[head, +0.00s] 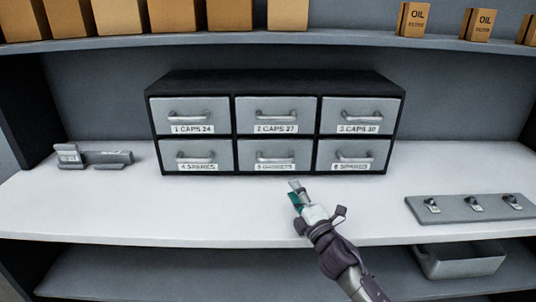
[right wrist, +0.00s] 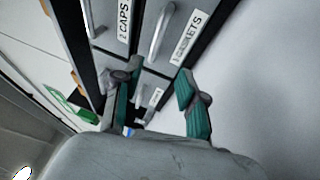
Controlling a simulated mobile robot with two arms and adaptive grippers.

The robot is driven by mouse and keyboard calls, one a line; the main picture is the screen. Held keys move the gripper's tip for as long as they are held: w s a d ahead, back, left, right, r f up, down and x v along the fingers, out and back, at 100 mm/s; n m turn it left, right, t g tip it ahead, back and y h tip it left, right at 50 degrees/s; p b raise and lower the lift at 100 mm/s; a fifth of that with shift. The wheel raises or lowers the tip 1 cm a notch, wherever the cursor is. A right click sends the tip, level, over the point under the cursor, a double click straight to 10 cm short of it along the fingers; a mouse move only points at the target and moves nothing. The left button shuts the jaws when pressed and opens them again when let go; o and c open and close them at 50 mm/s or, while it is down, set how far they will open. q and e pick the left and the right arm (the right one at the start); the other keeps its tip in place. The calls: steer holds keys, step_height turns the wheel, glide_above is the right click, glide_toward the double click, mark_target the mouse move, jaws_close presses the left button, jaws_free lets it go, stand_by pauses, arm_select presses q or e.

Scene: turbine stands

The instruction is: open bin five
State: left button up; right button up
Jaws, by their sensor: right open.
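Bin five (head: 275,155) is the lower middle drawer of a dark cabinet, labelled gaskets, with a grey bar handle. It looks shut, its front in line with the others. Its handle (right wrist: 160,35) and label also show at the top of the right wrist view. My right gripper (head: 296,192) is open and empty, in front of and below bin five, over the white shelf. In the right wrist view its two green-padded fingers (right wrist: 160,68) are spread, apart from bin five's handle. Another drawer's handle shows beyond them. My left gripper is not in view.
The other drawers of the cabinet (head: 275,82) look shut. A grey holder (head: 105,158) sits at left on the white shelf. A grey plate with metal clips (head: 470,208) lies at right. A grey tray (head: 458,262) is below. Boxes line the upper shelf.

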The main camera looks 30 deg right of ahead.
mark_target(276, 160)
steer(key=shift+w+r, duration=0.15)
steer(key=shift+w, duration=0.15)
steer(key=shift+w+r, duration=0.2)
steer(key=shift+r, duration=0.05)
steer(key=x, duration=0.2)
steer(key=p+x, duration=0.1)
steer(key=x, duration=0.1)
steer(key=shift+w+d+r, duration=0.1)
steer(key=shift+w+r, duration=0.15)
steer(key=shift+r, duration=0.05)
steer(key=x, duration=0.3)
steer(key=shift+w+f, duration=0.15)
steer(key=shift+w, duration=0.25)
steer(key=shift+x, duration=1.2)
steer(key=shift+w+p, duration=0.3)
steer(key=shift+w, duration=0.05)
steer(key=shift+w+d, duration=0.1)
steer(key=shift+w, duration=0.25)
steer(key=shift+s, duration=0.1)
steer(key=shift+c, duration=0.4)
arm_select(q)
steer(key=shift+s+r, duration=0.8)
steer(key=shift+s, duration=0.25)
arm_select(e)
jaws_close()
